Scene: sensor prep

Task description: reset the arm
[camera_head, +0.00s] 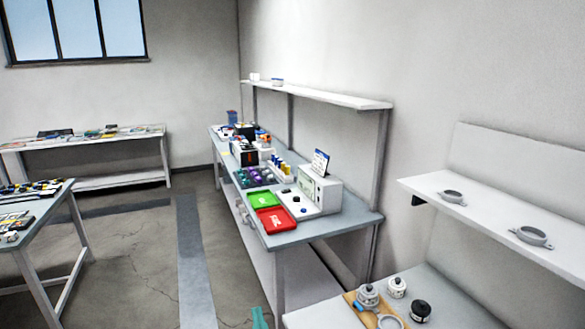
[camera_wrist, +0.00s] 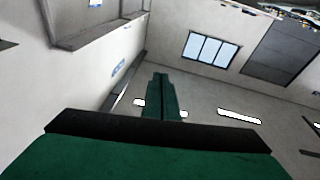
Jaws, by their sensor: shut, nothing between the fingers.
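My gripper (camera_wrist: 161,78) shows in the wrist view as dark green fingers, pressed together with nothing between them. It points into open room space, with the window and walls beyond it and no object near the fingertips. In the head view only a small green piece of my arm or gripper shows at the bottom edge, and the rest of the arm is out of the picture.
A long workbench (camera_head: 310,233) along the wall carries a red tray (camera_head: 270,221), a green tray (camera_head: 257,199) and a white device (camera_head: 319,188). A nearer table (camera_head: 453,290) at lower right holds small pots. A wall shelf (camera_head: 480,208) juts out above it. The floor (camera_head: 120,247) at left centre is clear.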

